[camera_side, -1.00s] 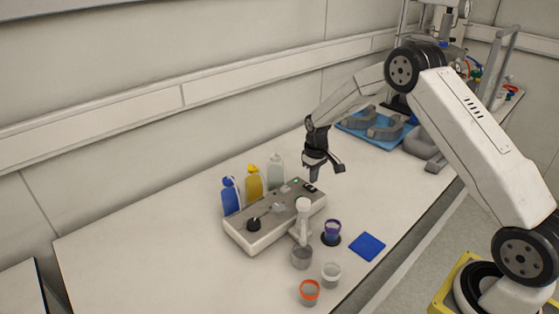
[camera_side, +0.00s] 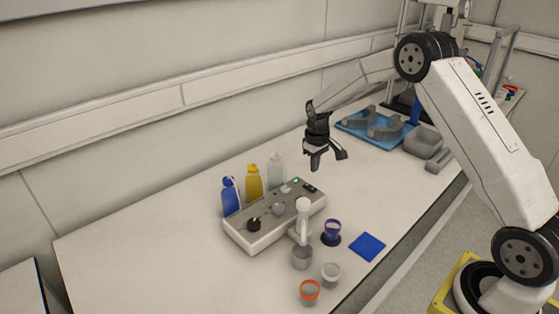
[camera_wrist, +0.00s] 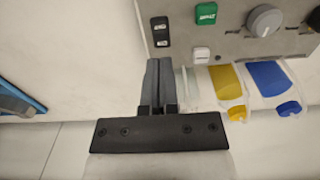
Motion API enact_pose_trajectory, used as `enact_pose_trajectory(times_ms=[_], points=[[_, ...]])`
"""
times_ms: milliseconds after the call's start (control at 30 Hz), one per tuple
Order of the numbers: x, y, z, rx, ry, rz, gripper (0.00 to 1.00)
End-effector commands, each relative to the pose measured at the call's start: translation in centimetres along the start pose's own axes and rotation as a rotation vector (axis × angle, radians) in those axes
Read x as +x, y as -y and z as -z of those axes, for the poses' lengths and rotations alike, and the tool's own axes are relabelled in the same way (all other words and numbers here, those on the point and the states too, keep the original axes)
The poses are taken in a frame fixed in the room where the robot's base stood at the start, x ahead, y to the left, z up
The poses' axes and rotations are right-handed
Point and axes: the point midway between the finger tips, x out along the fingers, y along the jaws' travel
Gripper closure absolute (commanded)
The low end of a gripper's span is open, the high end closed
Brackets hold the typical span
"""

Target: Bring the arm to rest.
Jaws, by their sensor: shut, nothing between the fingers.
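My gripper (camera_side: 326,158) hangs in the air above the bench, pointing down, behind and to the right of the control box (camera_side: 262,234). In the wrist view its fingers (camera_wrist: 160,82) are together with nothing between them. The control box top, with a green button (camera_wrist: 206,13), a white button and a grey knob (camera_wrist: 265,20), lies just beyond the fingertips in that view. The gripper appears apart from everything.
Blue (camera_side: 230,195), yellow (camera_side: 254,182) and clear bottles (camera_side: 276,172) stand behind the box. Several small cups, one orange-rimmed (camera_side: 309,292), and a blue pad (camera_side: 367,247) lie in front. A blue tray (camera_side: 348,125) with grey parts is at the back right. Bench left is clear.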

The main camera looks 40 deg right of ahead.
Motion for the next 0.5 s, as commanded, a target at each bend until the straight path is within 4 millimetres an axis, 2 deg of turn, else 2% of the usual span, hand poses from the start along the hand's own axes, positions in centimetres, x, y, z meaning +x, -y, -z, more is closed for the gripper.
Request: enact_pose_trajectory(times_ms=[267,500], points=[[-0.3,0.3,-0.2,-0.001,-0.005,-0.001,1.00],[-1.9,2.3,-2.0,-0.002,-0.030,-0.007,1.00]])
